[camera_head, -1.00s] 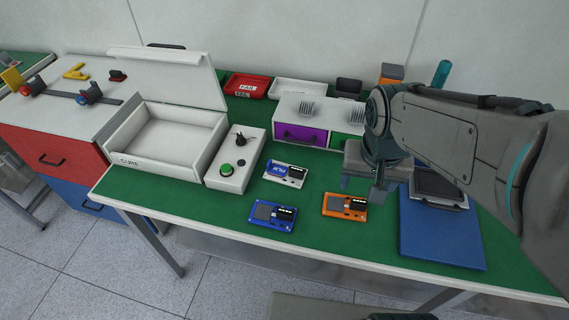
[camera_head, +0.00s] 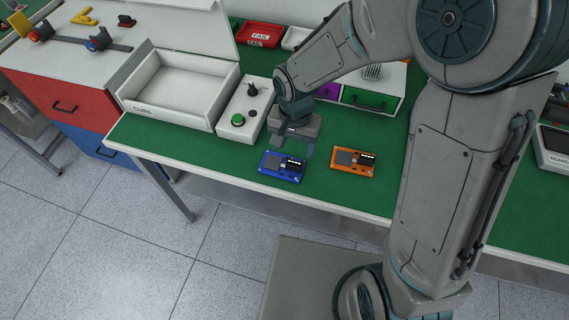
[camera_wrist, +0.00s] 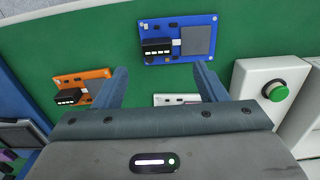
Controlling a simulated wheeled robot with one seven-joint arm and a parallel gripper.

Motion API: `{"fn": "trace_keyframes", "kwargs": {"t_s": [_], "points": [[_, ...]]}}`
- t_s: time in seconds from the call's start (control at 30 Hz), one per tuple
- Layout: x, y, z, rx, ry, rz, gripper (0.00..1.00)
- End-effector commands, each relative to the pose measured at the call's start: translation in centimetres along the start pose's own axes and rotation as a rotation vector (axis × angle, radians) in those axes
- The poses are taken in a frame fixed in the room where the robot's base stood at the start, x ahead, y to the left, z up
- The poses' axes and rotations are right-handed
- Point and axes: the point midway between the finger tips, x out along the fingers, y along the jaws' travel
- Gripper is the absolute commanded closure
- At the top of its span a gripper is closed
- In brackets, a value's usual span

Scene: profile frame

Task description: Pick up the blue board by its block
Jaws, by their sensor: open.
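The blue board (camera_head: 283,166) lies flat on the green table top near its front edge. It carries a black block and a grey square; the block (camera_wrist: 156,48) shows in the wrist view at the board's left side. My gripper (camera_head: 291,147) is open and empty, above the table just behind the blue board. In the wrist view my gripper (camera_wrist: 160,85) has its two fingers spread apart, with the board (camera_wrist: 190,50) beyond their tips. The fingers are not touching the board.
An orange board (camera_head: 353,161) lies to the right of the blue one. A white button box (camera_head: 243,108) with a green button stands to the left. A white board (camera_wrist: 172,99) is partly hidden under my gripper. Bare green table lies around the blue board.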

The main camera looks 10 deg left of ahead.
Motion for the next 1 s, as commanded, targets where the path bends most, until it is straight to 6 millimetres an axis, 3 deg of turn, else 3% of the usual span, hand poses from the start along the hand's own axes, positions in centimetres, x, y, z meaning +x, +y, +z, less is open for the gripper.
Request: {"fn": "trace_keyframes", "kwargs": {"t_s": [0.27,0.6,0.93,1.0], "points": [[2.0,0.1,0.1,-0.001,-0.002,0.001,0.35],[6.2,0.4,0.2,-0.001,-0.002,0.001,0.35],[6.7,0.4,0.2,0.000,0.000,0.000,0.35],[6.7,0.4,0.2,0.000,0.000,0.000,0.54]]}}
